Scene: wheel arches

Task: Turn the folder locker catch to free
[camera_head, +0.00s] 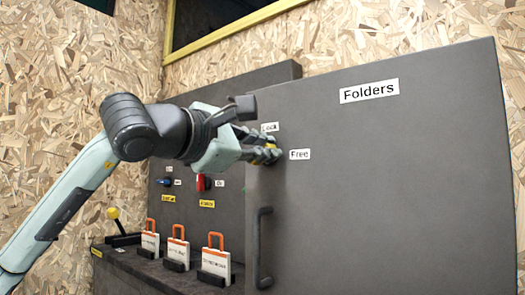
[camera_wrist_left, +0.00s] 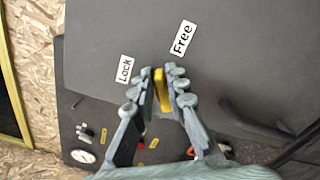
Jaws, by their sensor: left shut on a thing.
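The folder locker is a dark grey cabinet (camera_head: 400,190) with a "Folders" label (camera_head: 369,91). Its yellow catch (camera_wrist_left: 162,92) is near the door's left edge, between a "Lock" label (camera_wrist_left: 125,69) and a "Free" label (camera_wrist_left: 183,38). In the head view, "Lock" (camera_head: 270,127) is above the catch and "Free" (camera_head: 299,154) to its right. My left gripper (camera_head: 266,150) is shut on the catch, one finger on each side in the left wrist view (camera_wrist_left: 164,85). There the catch's upper end points between the two labels. The fingers mostly hide it in the head view. My right gripper is not in view.
A dark vertical door handle (camera_head: 262,245) is below the catch. Left of the cabinet, a panel holds a red switch (camera_head: 201,183) and a blue switch (camera_head: 163,182). Several orange-topped padlock tags (camera_head: 178,250) and a yellow-knobbed lever (camera_head: 113,214) stand on the ledge below.

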